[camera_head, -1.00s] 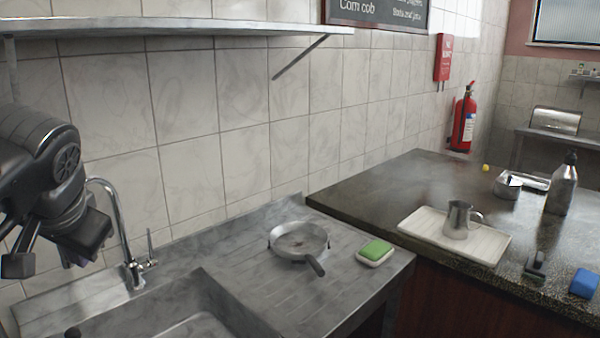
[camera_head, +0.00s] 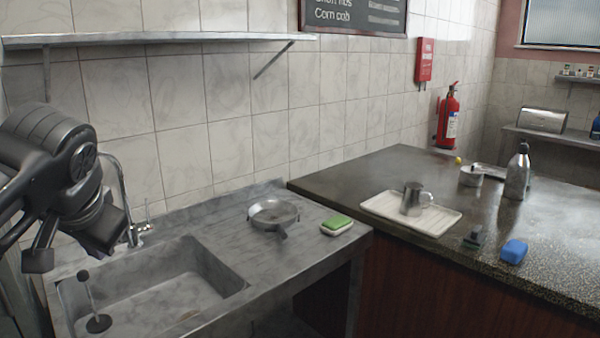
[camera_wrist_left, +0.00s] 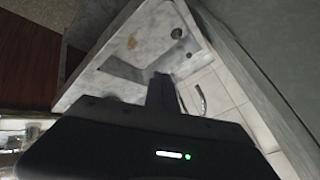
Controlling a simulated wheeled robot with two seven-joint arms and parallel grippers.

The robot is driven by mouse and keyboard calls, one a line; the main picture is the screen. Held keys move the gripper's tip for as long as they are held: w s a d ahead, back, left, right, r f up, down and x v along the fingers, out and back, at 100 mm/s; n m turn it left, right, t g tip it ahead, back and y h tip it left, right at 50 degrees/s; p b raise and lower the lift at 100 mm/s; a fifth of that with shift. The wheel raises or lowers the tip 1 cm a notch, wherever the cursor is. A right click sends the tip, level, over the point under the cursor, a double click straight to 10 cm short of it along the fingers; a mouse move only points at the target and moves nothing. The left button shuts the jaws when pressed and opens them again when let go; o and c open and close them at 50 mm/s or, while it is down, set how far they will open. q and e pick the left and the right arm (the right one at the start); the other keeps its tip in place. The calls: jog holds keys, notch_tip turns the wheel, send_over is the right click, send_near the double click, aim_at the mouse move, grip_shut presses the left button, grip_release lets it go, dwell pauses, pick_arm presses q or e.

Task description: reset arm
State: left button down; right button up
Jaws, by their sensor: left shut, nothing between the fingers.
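My left arm enters from the left in the head view, dark grey and bent, with its wrist above the sink's left side. My left gripper (camera_head: 40,258) hangs at its lower end, shut and empty. In the left wrist view the shut fingers (camera_wrist_left: 160,95) show as one dark post above the gripper body, with the sink beyond. The gripper touches nothing that I can see. My right arm and gripper are not in view.
A pan (camera_head: 272,213) and green sponge (camera_head: 337,222) sit on the drainboard. A metal jug (camera_head: 412,197) stands on a pale tray (camera_head: 440,222). A shelf (camera_head: 160,39) runs above.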

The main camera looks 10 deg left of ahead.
pick_arm(q)
jog(key=w+d+f+m+t+h, duration=0.1)
jog(key=w+d+f+t+h, duration=0.1)
jog(key=w+d+f, duration=0.4)
jog(key=w+d+f+m+t+h, duration=0.1)
jog(key=w+d+f+t+h, duration=0.15)
jog(key=w, duration=0.55)
jog(key=w+d+f+n+g+h, duration=0.15)
jog(key=d+f, duration=0.45)
jog(key=f, duration=0.6)
jog(key=w+d+f+g+h, duration=0.15)
jog(key=d+f, duration=0.35)
jog(key=f, duration=0.7)
jog(key=s+d+f+n+g+h, duration=0.1)
jog(key=s+d+f, duration=0.25)
jog(key=f, duration=0.55)
jog(key=s+d+f+n+g+h, duration=0.1)
jog(key=s+d+f, duration=0.1)
jog(key=s+f, duration=0.5)
jog(key=s+d+f+g, duration=0.2)
jog(key=s+f, duration=0.6)
jog(key=s, duration=0.1)
jog(key=s+d+f+n+g, duration=0.1)
jog(key=s+d+f+g, duration=0.1)
jog(key=s+f, duration=0.6)
jog(key=shift+s+g, duration=0.45)
jog(key=shift+s, duration=0.55)
